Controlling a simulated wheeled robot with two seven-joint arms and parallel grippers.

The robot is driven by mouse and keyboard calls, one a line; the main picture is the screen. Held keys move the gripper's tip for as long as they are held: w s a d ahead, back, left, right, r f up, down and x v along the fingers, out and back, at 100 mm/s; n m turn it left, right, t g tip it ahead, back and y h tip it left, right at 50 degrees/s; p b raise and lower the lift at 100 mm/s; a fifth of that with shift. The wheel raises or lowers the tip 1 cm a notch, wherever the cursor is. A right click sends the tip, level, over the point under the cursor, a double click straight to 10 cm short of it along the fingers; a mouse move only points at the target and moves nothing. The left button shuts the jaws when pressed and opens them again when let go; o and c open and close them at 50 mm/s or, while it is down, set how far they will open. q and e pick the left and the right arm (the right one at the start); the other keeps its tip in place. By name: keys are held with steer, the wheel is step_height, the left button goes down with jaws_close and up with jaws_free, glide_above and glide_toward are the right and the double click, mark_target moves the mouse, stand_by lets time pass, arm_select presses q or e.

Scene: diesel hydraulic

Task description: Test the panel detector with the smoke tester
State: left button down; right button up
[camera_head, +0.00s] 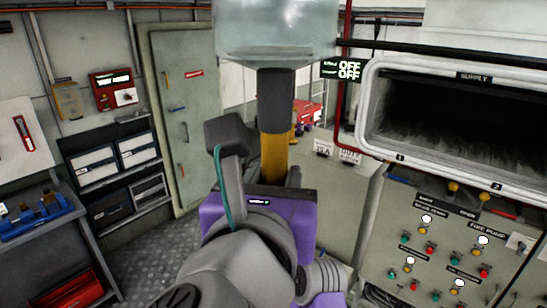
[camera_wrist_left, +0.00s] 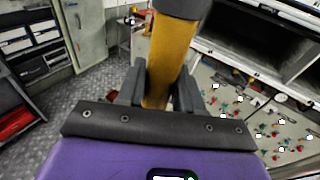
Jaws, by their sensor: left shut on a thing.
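The smoke tester shows as a yellow pole (camera_head: 273,160) with a dark grey collar (camera_head: 276,100) and a large translucent cup (camera_head: 277,30) on top. It stands roughly upright in the middle of the head view, and the cup runs out of the top edge. My left gripper (camera_wrist_left: 158,90) is shut on the yellow pole, with one dark finger on each side in the left wrist view. In the head view my own wrist hides the pole's lower end. I cannot make out the panel detector in either view. My right gripper is not in view.
At right is a control panel (camera_head: 440,250) with lamps and buttons, below a white-framed opening (camera_head: 365,110). A dark pipe (camera_head: 430,53) and a red pipe (camera_head: 343,100) run near the cup. Shelves (camera_head: 115,165) and a grey cabinet (camera_head: 182,110) stand left. Some metal floor (camera_head: 150,265) is clear.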

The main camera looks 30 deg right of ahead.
mark_target(274, 136)
arm_select(q)
steer(key=shift+s+r, duration=0.2)
steer(key=shift+r, duration=0.3)
step_height(274, 136, up, 3)
steer(key=p, duration=0.3)
step_height(274, 136, up, 2)
steer(key=shift+r+p, duration=0.1)
steer(key=shift+p, duration=1.1)
steer(key=shift+r, duration=2.45)
